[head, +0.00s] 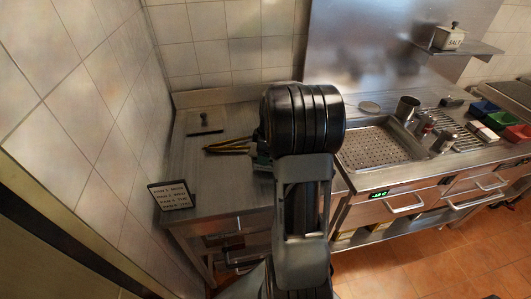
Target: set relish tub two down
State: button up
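My arm fills the middle of the head view and hides what lies behind it. Yellow-and-black prongs (228,147) stick out to the left from behind it, low over the left steel counter (215,180). I cannot tell whether they are my gripper's fingers or a separate tool. A small part of something greenish shows between them and my arm, mostly hidden. No relish tub can be made out for certain, and whether my gripper holds one is hidden.
A dark flat plate with a knob (205,123) lies at the counter's back left. A small lettered sign (171,195) stands at its left edge. A perforated tray (376,146), metal cups (407,107) and coloured containers (517,132) are to the right. A salt box (449,38) sits on a shelf.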

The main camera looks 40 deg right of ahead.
jog(key=shift+f, duration=0.3)
jog(key=shift+f, duration=0.2)
jog(key=o, duration=1.1)
